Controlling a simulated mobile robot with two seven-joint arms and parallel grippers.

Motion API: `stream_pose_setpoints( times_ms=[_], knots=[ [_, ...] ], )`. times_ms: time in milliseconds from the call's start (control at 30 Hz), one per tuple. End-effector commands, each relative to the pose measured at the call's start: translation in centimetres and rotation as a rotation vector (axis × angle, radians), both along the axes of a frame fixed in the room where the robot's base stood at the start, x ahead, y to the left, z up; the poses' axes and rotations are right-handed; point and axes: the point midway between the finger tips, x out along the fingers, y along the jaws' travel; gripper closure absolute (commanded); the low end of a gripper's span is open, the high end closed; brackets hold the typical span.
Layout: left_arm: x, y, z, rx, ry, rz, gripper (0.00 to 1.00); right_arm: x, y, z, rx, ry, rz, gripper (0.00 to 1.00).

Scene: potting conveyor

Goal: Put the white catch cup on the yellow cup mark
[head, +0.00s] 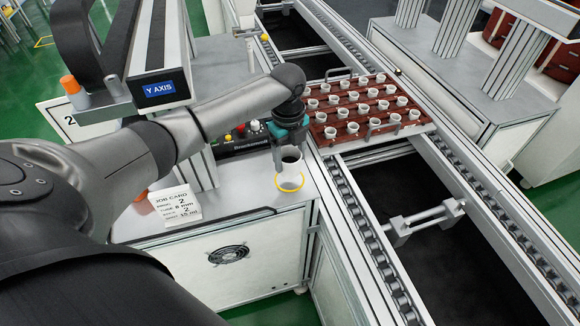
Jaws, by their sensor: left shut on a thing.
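The white catch cup (291,170) is upright, with a dark opening at its top, near the front right corner of the grey cabinet top. The yellow cup mark (278,187) is a ring that shows around the cup's lower part. I cannot tell whether the cup's base touches the surface. My left gripper (290,160) points down from above and is shut on the cup at its upper part. The gripper hides some of the cup's rim. My right gripper is not in view.
A job card (175,205) stands at the front left of the cabinet top. A red-brown tray (345,143) of several small white cups sits on the conveyor (372,245) to the right. A control box with coloured buttons (240,140) is behind the gripper.

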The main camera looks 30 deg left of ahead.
Motion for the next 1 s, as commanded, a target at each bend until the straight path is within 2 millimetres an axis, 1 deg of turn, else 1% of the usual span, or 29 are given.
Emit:
stream_pose_setpoints(
  times_ms=[100,233,600,633,800,900,1000],
  knots=[
    [-0.1,-0.1,-1.9,-0.002,0.004,0.0,0.83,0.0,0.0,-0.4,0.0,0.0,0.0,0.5],
    [-0.1,-0.1,-3.6,-0.001,0.003,0.0,0.83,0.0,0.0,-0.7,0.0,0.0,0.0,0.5],
    [0.0,0.0,-4.0,-0.001,0.001,0.0,0.83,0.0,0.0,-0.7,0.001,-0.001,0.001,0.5],
    [0.0,0.0,-4.0,-0.001,0.001,-0.001,0.29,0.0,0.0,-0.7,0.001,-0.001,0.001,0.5],
    [0.0,0.0,-3.9,-0.001,0.001,-0.001,0.09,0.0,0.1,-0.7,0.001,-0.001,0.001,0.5],
    [0.0,0.0,-3.9,-0.001,0.001,-0.001,0.0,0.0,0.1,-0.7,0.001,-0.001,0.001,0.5],
    [0.0,0.0,-3.9,-0.001,0.001,-0.001,0.0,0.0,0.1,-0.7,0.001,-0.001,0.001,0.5]
  ],
)
